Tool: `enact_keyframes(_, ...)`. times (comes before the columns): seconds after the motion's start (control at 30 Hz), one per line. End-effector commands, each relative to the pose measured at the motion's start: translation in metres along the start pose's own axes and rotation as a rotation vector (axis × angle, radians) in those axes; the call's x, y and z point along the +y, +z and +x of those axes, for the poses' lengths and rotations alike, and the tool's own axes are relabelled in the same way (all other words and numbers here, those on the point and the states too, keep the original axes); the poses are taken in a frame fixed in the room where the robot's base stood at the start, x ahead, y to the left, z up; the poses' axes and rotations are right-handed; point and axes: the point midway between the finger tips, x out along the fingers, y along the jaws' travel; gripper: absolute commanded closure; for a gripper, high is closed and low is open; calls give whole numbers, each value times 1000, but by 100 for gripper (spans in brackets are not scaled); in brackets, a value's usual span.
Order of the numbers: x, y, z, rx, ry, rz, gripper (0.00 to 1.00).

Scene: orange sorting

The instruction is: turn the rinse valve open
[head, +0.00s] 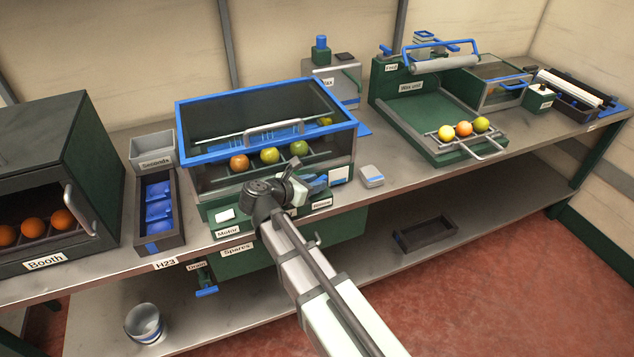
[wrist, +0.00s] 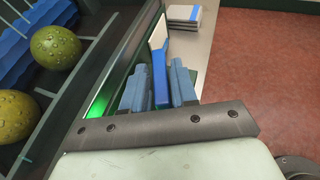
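The rinse valve's blue handle (wrist: 160,78) shows in the wrist view between the two blue-grey finger pads of my gripper (wrist: 160,92). The handle fills the narrow gap, and the pads look closed on its two sides. In the head view my gripper (head: 312,183) is at the front right of the blue-framed washer (head: 186,128), beside a white label plate. My wrist and the fingers hide most of the valve there, so its angle is hard to read.
The Motor label (head: 228,232) is left of my wrist.

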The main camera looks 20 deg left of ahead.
Motion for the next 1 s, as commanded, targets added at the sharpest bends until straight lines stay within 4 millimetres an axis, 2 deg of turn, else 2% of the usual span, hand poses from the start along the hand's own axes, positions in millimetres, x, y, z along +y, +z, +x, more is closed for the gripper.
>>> enact_keyframes(0.2, 0, 0, 13, 0, 0, 0, 72)
enact_keyframes(0.5, 0, 0, 14, 0, 0, 0, 72)
enact_keyframes(0.8, 0, 0, 14, 0, 0, 0, 100)
enact_keyframes(1.0, -1, 0, 14, 0, 9, -4, 100)
